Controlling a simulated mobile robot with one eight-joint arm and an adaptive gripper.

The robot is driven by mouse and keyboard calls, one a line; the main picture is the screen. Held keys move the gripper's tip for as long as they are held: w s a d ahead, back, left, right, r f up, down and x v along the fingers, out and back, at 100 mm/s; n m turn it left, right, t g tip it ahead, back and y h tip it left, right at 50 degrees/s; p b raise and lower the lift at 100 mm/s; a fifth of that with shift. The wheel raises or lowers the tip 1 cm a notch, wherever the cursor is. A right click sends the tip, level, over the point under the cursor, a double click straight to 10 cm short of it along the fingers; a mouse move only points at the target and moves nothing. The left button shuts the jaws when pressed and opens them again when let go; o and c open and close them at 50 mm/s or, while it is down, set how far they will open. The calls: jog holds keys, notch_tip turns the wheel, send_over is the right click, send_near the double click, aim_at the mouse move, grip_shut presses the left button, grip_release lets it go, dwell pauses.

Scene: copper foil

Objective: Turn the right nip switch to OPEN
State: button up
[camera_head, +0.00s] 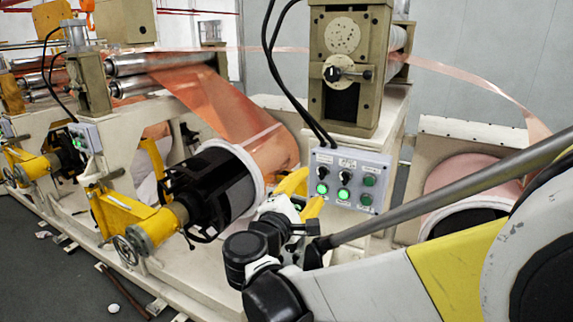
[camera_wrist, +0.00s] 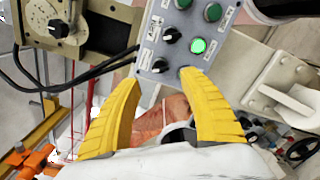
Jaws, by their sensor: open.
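A grey control box (camera_head: 334,158) is mounted on the machine's front. It carries two black rotary switches side by side; the right one (camera_head: 346,176) also shows in the wrist view (camera_wrist: 172,35). The left switch (camera_head: 323,170) appears lower in the wrist view (camera_wrist: 160,66). Their labels are too small to read. My gripper (camera_head: 312,188) is open and empty, its yellow fingers at the box's left edge. In the wrist view my gripper (camera_wrist: 161,76) points towards the box, its fingertips nearer the left switch than the right one. I cannot tell the gap to the box.
Green lamps (camera_head: 344,193) and green buttons (camera_head: 368,181) share the box. Black cables (camera_head: 285,85) enter from above. A black roll core (camera_head: 215,185) with copper foil (camera_head: 215,105) stands to the left. Another control box (camera_head: 85,138) is further left.

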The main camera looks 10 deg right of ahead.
aim_at(320, 175)
jog(key=p+x, duration=0.1)
jog(key=x, duration=0.6)
jog(key=shift+w+d, duration=0.2)
jog(key=shift+w, duration=0.15)
grip_shut()
